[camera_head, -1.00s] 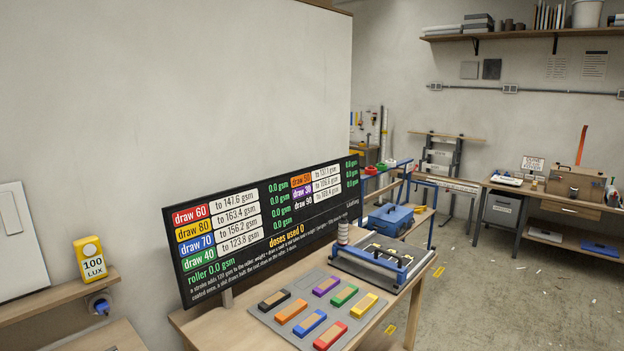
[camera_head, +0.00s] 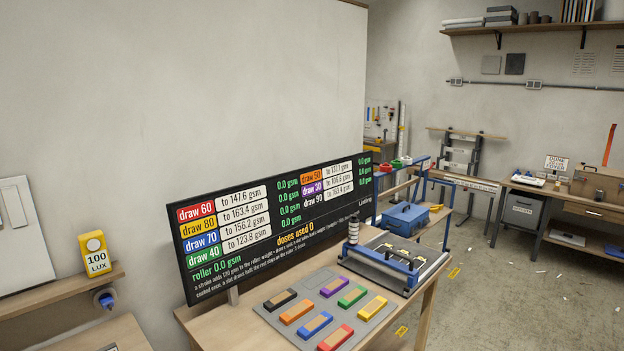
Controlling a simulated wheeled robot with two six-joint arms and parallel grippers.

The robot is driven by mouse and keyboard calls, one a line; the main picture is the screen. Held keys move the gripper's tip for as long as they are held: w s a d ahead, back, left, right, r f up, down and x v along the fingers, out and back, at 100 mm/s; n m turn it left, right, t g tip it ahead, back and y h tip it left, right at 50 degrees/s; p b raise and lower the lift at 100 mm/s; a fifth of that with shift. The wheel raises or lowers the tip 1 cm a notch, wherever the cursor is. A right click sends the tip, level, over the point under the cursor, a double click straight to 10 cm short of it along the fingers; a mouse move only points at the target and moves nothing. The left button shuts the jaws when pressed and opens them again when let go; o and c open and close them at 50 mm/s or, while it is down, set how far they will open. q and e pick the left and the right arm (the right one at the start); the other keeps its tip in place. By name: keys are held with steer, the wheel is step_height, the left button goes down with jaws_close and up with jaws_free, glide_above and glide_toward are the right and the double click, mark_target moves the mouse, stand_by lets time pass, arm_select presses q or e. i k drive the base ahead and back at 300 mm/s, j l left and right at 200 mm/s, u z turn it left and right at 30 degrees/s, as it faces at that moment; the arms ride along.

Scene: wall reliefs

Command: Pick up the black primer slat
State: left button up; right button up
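The black primer slat (camera_head: 280,299) lies flat at the left end of the grey mat (camera_head: 264,313) on the wooden table. It is black with a tan middle. On the same mat lie an orange slat (camera_head: 297,311), a blue slat (camera_head: 315,323), a red slat (camera_head: 336,338), a purple slat (camera_head: 334,286), a green slat (camera_head: 352,297) and a yellow slat (camera_head: 373,307). Neither of my grippers shows in the head view.
A black display board (camera_head: 265,232) stands behind the mat. A blue roller frame (camera_head: 385,262) on a dark plate stands to the mat's right. A yellow lux meter (camera_head: 95,253) stands on a wooden ledge (camera_head: 60,292) at the left. Open floor (camera_head: 490,300) lies at the right.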

mark_target(274, 303)
steer(key=i+l+z, duration=0.2)
steer(key=i, duration=0.2)
steer(key=i+l+z, duration=0.2)
steer(key=i, duration=0.2)
steer(key=i+z, duration=0.2)
steer(key=i, duration=0.2)
